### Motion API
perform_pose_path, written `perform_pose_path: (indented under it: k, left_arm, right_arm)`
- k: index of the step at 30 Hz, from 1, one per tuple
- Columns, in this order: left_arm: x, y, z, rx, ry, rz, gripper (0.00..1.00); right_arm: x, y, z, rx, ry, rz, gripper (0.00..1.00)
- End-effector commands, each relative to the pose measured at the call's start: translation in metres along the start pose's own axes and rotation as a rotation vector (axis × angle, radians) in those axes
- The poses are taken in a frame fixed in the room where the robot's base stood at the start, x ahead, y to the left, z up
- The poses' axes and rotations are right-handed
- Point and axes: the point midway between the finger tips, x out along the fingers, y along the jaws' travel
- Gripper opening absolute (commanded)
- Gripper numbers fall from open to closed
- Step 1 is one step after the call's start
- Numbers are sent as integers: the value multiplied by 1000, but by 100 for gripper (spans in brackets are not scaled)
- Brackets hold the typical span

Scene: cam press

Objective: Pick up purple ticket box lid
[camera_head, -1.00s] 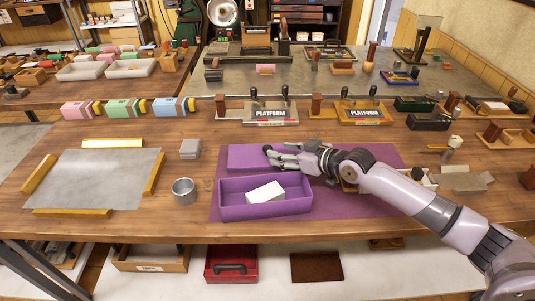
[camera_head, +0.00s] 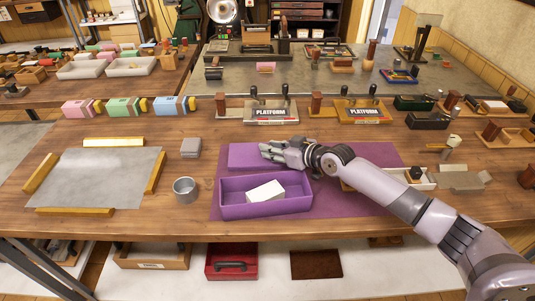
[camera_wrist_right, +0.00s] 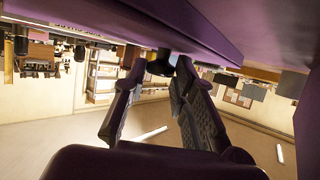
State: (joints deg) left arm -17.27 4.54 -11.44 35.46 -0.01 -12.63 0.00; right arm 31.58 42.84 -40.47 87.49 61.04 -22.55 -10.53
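The purple lid (camera_head: 240,152) lies flat on the purple mat, behind the open purple box (camera_head: 235,208). A white block (camera_head: 265,191) is in the box. My right gripper (camera_head: 268,150) is low over the lid, with its fingers pointing left. In the right wrist view, the lid's dark knob (camera_wrist_right: 160,63) shows between the two fingertips (camera_wrist_right: 160,66). The fingers are apart, with narrow gaps beside the knob, so I see no firm grip. In the head view the gripper hides the knob. My left gripper is not in view.
The purple mat (camera_head: 345,204) has free room at front right. A metal cup (camera_head: 185,189) and a grey block (camera_head: 191,147) stand left of it. Two platform stands (camera_head: 271,112) are behind. A small tray (camera_head: 425,184) is partly behind my right arm.

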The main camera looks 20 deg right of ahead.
Motion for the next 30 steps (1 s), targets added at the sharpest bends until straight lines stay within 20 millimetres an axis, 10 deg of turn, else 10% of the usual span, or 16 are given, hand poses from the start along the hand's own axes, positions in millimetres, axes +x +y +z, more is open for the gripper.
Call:
perform_pose_path:
  k: [20, 30]
  left_arm:
    - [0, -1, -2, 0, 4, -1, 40]
    - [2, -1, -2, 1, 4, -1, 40]
  right_arm:
    - [-1, 0, -3, -1, 2, 0, 0]
    - [-18, 0, -45, -3, 6, 0, 0]
